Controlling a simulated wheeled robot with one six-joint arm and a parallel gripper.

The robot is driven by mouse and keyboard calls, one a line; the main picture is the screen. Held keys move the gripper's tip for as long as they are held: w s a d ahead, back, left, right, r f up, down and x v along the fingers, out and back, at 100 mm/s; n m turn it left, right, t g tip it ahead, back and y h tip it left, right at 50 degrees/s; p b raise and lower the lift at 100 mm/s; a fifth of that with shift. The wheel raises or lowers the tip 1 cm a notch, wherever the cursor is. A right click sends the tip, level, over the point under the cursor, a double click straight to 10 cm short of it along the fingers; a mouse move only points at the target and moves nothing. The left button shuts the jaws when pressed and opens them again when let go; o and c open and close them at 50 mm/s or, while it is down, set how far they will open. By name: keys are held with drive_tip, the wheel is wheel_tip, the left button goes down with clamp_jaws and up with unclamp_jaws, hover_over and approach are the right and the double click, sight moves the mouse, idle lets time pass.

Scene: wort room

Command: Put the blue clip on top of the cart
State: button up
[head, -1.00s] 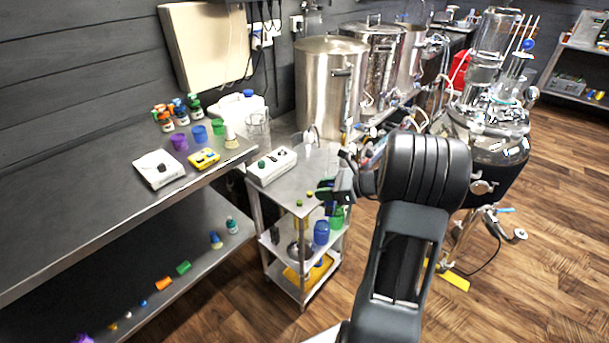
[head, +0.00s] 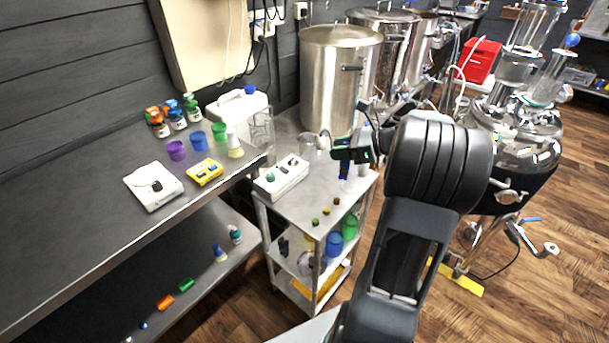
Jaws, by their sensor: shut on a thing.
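The metal cart (head: 329,184) stands in the middle of the view, right of the long bench. My gripper (head: 347,157) is over the back right part of the cart top. It is shut on the blue clip (head: 344,171), which shows as a small dark blue piece hanging below the fingers. Whether the clip touches the cart top or hangs just above it, I cannot tell. My fingers hide the clip's upper part.
A white device (head: 281,177), a clear glass vessel (head: 309,144) and several small coloured pieces (head: 326,212) occupy the cart top. Steel kettles (head: 336,85) stand behind. Blue (head: 334,243) and green (head: 350,227) containers sit on a lower shelf. The cart top's middle has bare room.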

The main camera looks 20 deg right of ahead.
drive_tip(key=shift+w+a+f+b, duration=0.1)
drive_tip(key=shift+w+a+f, duration=1.05)
drive_tip(key=shift+a+f, duration=0.7)
drive_tip(key=shift+w+a+f+b, duration=0.1)
drive_tip(key=shift+w+a+f, duration=1.2)
drive_tip(key=shift+f, duration=0.95)
drive_tip(key=shift+w+a+f+b, duration=0.1)
drive_tip(key=shift+w+a+f, duration=0.85)
drive_tip(key=shift+a+f, duration=1)
drive_tip(key=shift+d+f, duration=0.15)
drive_tip(key=shift+f, duration=0.1)
drive_tip(key=o, duration=0.9)
